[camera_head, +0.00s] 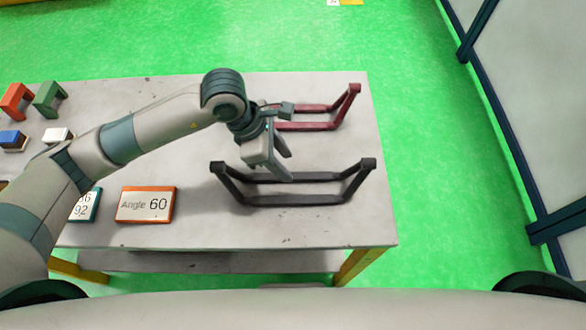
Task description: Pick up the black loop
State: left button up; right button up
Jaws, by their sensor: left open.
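The black loop (300,199) lies on the grey table near its right front part, with its two ends raised at left and right. My left gripper (285,168) is open and points down, just behind and above the loop's far bar. From this view I cannot tell whether a fingertip touches the bar. Nothing shows between the fingers. My right gripper is not in view.
A dark red loop (335,117) lies behind the black one, partly hidden by my left wrist. Red (15,100) and green (50,98) blocks are at far left. The table's (340,228) front right corner is clear.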

aim_at(295, 175)
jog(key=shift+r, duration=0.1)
pick_arm(q)
jog(key=shift+d+f, duration=0.1)
jog(key=shift+f, duration=0.1)
jog(key=p+x, duration=0.2)
jog(key=x, duration=0.1)
jog(key=shift+s+f, duration=0.1)
jog(key=shift+f, duration=0.2)
jog(key=shift+d+f+p, duration=0.25)
jog(key=shift+f+p, duration=0.1)
jog(key=shift+f, duration=0.15)
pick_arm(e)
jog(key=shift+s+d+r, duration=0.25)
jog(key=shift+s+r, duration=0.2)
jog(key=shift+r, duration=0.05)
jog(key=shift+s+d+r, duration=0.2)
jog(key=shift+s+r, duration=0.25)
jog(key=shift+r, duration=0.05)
pick_arm(q)
grip_shut()
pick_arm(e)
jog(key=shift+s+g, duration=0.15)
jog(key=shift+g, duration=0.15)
